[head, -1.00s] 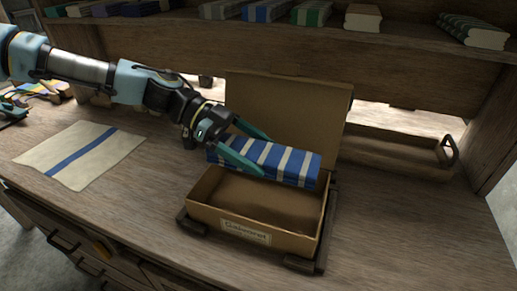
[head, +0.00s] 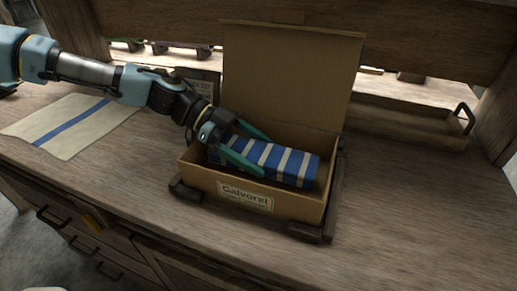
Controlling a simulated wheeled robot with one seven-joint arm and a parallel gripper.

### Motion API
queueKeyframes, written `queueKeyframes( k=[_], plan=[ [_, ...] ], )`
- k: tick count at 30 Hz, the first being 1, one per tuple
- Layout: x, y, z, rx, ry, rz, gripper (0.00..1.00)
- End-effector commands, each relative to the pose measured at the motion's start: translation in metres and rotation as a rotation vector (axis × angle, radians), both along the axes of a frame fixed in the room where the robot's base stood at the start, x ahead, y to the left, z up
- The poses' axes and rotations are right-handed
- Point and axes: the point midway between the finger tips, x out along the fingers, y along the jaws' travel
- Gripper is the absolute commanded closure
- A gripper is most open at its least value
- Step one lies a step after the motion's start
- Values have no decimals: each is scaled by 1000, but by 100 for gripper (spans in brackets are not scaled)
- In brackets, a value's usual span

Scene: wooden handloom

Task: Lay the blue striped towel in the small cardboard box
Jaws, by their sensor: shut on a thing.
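The blue striped towel (head: 287,163) is a folded blue bundle with pale stripes, lying lengthwise inside the small cardboard box (head: 310,207). The box stands on the bench with its lid (head: 290,75) raised at the back and a paper label on its front. My gripper (head: 258,152) reaches in from the left, its two teal fingers shut on the towel's left part. The towel's top is at about the height of the box rim or lower. Its underside is hidden by the front wall, so I cannot tell whether it touches the box floor.
The box sits in a dark frame with corner blocks (head: 305,231). A cream cloth with a blue stripe (head: 72,124) lies flat at left. A wooden tray with a handle (head: 410,127) stands at right. The bench front (head: 420,220) is clear.

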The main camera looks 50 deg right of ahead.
Motion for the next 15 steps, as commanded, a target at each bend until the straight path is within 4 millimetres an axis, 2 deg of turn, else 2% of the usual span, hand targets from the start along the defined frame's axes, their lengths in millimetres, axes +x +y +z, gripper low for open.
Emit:
queueKeyframes(
  k=[10, 11, 12, 15],
  plan=[
    [0, 0, -4, 0, 0, 0, 69],
    [0, 0, -4, 0, 0, 0, 6],
    [0, 0, -4, 0, 0, 0, 1],
    [0, 0, -4, 0, 0, 0, 0]
  ],
)
